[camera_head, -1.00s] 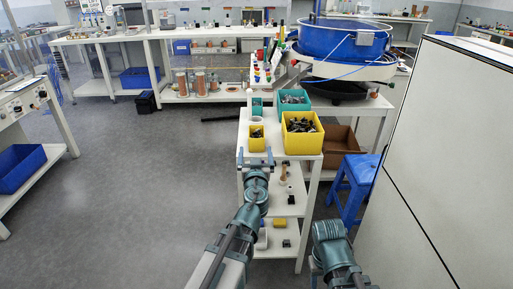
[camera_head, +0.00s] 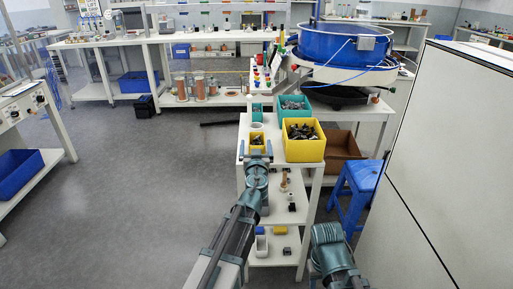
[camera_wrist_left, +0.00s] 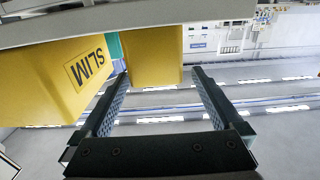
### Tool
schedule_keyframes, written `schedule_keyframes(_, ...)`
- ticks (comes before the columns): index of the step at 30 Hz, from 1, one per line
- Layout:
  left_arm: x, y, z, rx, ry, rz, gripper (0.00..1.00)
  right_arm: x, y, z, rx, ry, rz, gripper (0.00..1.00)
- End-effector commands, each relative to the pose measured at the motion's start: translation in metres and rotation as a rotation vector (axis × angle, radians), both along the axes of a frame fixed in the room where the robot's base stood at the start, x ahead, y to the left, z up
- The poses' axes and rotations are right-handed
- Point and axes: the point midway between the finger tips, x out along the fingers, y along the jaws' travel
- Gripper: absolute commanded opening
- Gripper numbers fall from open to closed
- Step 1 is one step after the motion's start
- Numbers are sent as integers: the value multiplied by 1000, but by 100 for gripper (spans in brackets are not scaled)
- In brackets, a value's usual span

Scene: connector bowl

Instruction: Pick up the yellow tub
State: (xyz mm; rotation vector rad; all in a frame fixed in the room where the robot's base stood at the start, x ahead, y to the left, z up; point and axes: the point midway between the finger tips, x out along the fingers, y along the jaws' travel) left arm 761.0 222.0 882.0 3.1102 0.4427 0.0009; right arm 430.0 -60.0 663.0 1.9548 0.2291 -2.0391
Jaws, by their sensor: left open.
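Two yellow containers stand on the white stand's top. The small yellow tub (camera_head: 257,148) is at the left and holds dark small parts. The larger yellow bin (camera_head: 304,151), also full of dark parts, stands to its right. My left gripper (camera_head: 256,156) is open and empty at the near side of the small tub. In the left wrist view the picture looks upside down; the small tub (camera_wrist_left: 152,57) shows beyond and between the open fingertips (camera_wrist_left: 158,74). The larger bin (camera_wrist_left: 60,75), marked SLIM, is beside the left-hand finger there. My right gripper is not in view.
Teal bins (camera_head: 293,104) and a white round container (camera_head: 257,126) stand behind the yellow ones. A large blue bowl feeder (camera_head: 340,45) is at the back right. Lower shelves of the stand (camera_head: 277,207) hold small items. A blue stool (camera_head: 352,190) and a tall white panel are at right.

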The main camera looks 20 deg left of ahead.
Motion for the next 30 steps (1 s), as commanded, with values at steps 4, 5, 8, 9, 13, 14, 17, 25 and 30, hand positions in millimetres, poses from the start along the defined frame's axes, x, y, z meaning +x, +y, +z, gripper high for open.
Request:
schedule_keyframes(4, 18, 4, -1, 0, 0, 0, 100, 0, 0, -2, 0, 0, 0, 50)
schedule_keyframes(5, 22, 4, -2, 0, 0, -1, 100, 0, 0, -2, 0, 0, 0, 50)
schedule_keyframes(8, 34, 7, -1, 0, 0, -1, 100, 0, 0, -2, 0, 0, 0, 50)
schedule_keyframes(9, 37, 8, -1, 0, 0, -2, 100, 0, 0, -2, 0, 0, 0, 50)
schedule_keyframes(13, 39, 9, -1, 0, 0, -2, 100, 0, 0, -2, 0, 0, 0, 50)
schedule_keyframes(14, 39, 9, -1, 0, 0, -3, 100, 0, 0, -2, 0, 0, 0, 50)
schedule_keyframes(17, 38, 9, -1, 0, 0, -3, 100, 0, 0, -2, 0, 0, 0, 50)
schedule_keyframes(25, 38, 9, -1, 0, 0, -3, 51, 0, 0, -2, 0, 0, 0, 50)
schedule_keyframes(30, 38, 9, -1, 0, 0, -3, 21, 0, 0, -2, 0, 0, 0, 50)
